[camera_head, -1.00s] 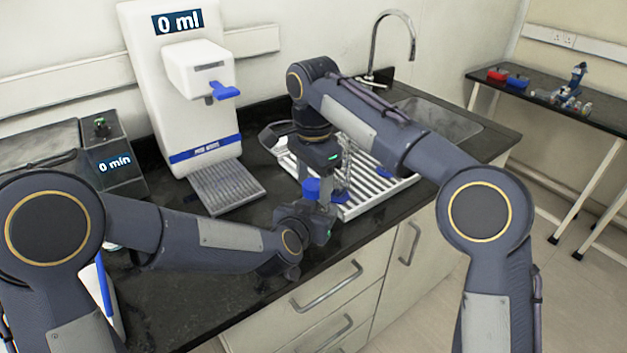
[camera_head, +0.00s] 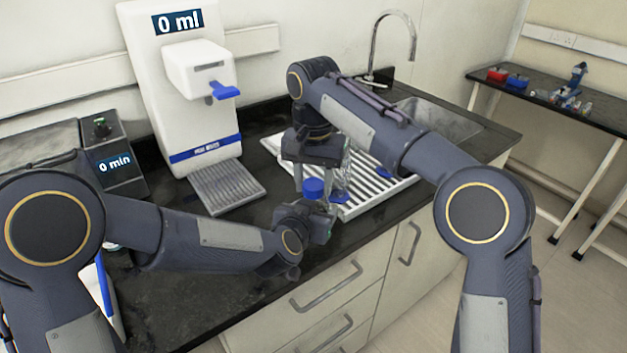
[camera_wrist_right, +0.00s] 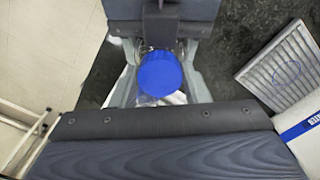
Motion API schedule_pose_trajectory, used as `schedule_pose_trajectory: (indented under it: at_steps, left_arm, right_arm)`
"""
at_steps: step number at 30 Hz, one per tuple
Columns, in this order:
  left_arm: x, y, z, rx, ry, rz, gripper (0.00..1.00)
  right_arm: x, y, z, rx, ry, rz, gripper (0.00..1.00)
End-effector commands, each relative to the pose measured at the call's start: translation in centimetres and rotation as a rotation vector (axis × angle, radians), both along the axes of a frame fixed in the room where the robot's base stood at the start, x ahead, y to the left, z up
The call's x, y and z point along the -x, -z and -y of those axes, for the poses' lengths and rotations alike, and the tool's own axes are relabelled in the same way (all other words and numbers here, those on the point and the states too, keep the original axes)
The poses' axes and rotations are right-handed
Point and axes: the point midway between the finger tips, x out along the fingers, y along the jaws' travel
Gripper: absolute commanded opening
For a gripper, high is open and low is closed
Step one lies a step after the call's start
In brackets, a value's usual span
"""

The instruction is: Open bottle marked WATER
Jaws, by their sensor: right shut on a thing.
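A bottle with a blue cap (camera_head: 313,187) stands upright near the front edge of the counter. Its label is hidden from view, so I cannot read any marking. My right gripper (camera_head: 316,180) points down from above and is shut on the blue cap. The cap (camera_wrist_right: 160,74) also shows in the right wrist view, between the fingers. My left gripper (camera_head: 318,222) reaches in from the left, lower down, and seems shut around the bottle's body, which it mostly hides.
A white dispenser (camera_head: 185,100) reading 0 ml stands behind with a drip tray (camera_head: 227,187). A white drying rack (camera_head: 385,190) with glassware lies close behind my grippers, near the sink (camera_head: 435,120).

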Motion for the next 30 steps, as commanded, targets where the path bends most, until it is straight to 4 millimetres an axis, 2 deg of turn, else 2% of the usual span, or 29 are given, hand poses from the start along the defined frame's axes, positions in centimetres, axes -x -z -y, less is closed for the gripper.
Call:
schedule_pose_trajectory:
  at_steps: [3,7,18,19,21,23,30]
  left_arm:
    - [0.01,0.0,0.01,0.0,0.0,0.0,0.0]
    - [0.01,0.0,0.01,0.0,0.0,0.0,0.0]
    - [0.01,0.0,0.01,0.0,0.0,0.0,0.0]
    - [0.01,0.0,0.01,0.0,0.0,0.0,0.0]
    - [0.01,0.0,0.01,0.0,0.0,0.0,0.0]
    - [0.01,0.0,0.01,0.0,0.0,0.0,0.0]
    - [0.01,0.0,0.01,0.0,0.0,0.0,0.0]
  right_arm:
    - [-0.01,-0.04,0.0,0.0,-0.242,0.001,0.14]
    - [-0.01,-0.05,0.01,0.0,-0.407,0.001,0.14]
    - [-0.01,-0.05,0.02,0.0,-0.458,0.001,0.14]
    - [-0.01,-0.04,0.02,0.0,-0.457,0.001,0.46]
    - [-0.01,-0.04,0.02,0.0,-0.457,0.0,0.55]
    - [-0.01,-0.04,0.02,0.0,-0.457,0.0,0.62]
    - [0.0,-0.05,0.02,0.0,-0.456,0.0,0.63]
